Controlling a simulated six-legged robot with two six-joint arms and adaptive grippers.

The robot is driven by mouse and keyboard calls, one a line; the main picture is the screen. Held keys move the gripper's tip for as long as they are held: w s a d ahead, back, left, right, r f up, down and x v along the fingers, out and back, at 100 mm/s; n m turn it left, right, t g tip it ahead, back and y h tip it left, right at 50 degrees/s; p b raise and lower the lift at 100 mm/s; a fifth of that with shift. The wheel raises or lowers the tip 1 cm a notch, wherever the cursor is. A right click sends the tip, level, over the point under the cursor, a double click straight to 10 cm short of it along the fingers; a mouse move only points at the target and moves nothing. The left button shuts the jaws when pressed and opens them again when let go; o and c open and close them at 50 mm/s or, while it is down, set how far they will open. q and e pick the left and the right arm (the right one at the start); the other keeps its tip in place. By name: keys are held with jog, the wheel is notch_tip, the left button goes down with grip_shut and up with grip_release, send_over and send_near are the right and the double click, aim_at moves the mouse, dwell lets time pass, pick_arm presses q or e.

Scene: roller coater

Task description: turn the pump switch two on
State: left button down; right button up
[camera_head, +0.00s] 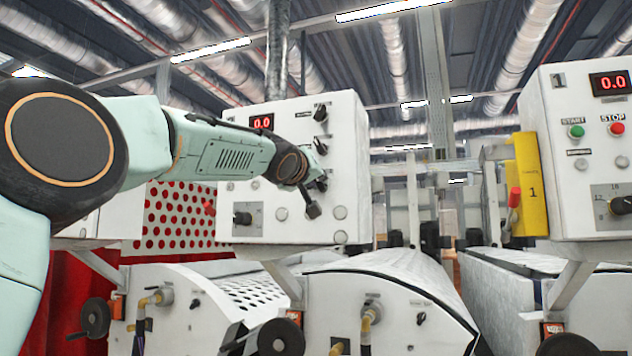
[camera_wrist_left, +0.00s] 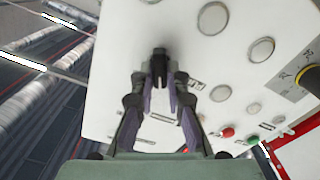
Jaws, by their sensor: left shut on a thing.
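The white control panel (camera_head: 262,205) with a red 0.0 display stands in the middle of the head view. Dark rotary switches run down its right side, an upper one (camera_head: 320,112) and a middle one (camera_head: 320,147). My left gripper (camera_head: 318,183) is at the panel's right side, below the middle switch. In the left wrist view, the fingers (camera_wrist_left: 160,80) are shut on a black switch knob (camera_wrist_left: 159,64) on the white panel face. The fingers hide part of the knob, and its label is too small to read. My right gripper is not in view.
A second panel (camera_head: 560,130) with green and red buttons stands at the right, beside a yellow box (camera_head: 529,185). White machine housings (camera_head: 400,290) with handwheels lie below. A dial (camera_head: 245,216) sits at the panel's lower left. The gap right of the panel is open.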

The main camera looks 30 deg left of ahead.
pick_arm(q)
jog(key=m, duration=0.5)
jog(key=shift+w+d+f+m, duration=0.1)
jog(key=shift+d+f+m, duration=0.1)
jog(key=shift+m, duration=0.2)
jog(key=m, duration=0.5)
jog(key=shift+f, duration=0.1)
jog(key=shift+m, duration=0.3)
jog(key=c, duration=1.4)
grip_release()
jog(key=shift+o, duration=0.3)
jog(key=shift+r, duration=0.25)
